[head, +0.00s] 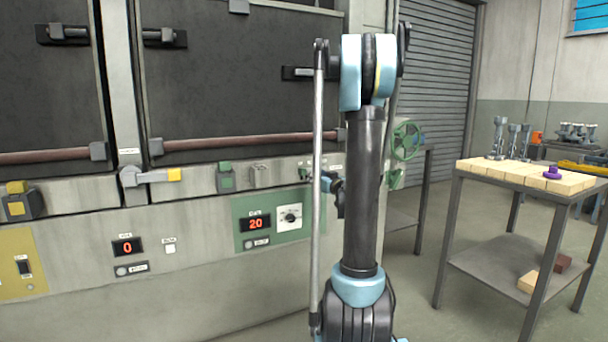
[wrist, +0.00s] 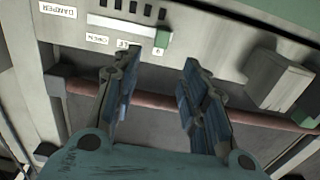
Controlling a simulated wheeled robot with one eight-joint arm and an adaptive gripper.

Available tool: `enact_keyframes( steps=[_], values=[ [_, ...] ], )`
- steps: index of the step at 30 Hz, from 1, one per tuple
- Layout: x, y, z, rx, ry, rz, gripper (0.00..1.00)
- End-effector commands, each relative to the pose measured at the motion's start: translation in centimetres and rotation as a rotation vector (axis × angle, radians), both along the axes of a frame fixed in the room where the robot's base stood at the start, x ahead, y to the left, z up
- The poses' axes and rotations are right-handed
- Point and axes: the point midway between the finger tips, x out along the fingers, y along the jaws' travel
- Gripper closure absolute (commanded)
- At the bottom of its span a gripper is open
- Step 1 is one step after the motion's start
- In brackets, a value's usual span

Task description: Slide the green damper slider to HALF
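The green damper slider (wrist: 162,41) shows in the wrist view, which is upside down. It sits at the right end of a pale horizontal slot (wrist: 120,27), beside an upside-down DAMPER label (wrist: 57,9). Small white labels line the slot; I cannot read a HALF mark clearly. My gripper (wrist: 158,62) is open and empty, its two dark fingers spread on either side of the slider in the picture, with tips just short of it and no visible contact. In the head view my gripper (head: 328,184) is at the panel, partly hidden by my arm.
A reddish-brown bar (wrist: 150,97) runs behind the fingers in the wrist view. A grey block (wrist: 272,75) with a green part juts out at right. In the head view a table (head: 505,175) with pale blocks stands at right; floor between is clear.

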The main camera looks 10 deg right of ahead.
Motion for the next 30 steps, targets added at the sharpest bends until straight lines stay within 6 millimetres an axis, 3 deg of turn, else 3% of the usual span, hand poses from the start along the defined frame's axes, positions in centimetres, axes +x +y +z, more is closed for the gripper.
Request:
enact_keyframes(
  steps=[18,30],
  values=[
    [9.8,3.3,0.0,0.0,0.0,0.002,0.6],
    [11.5,3.8,0.0,0.0,0.0,0.001,0.6]
  ],
)
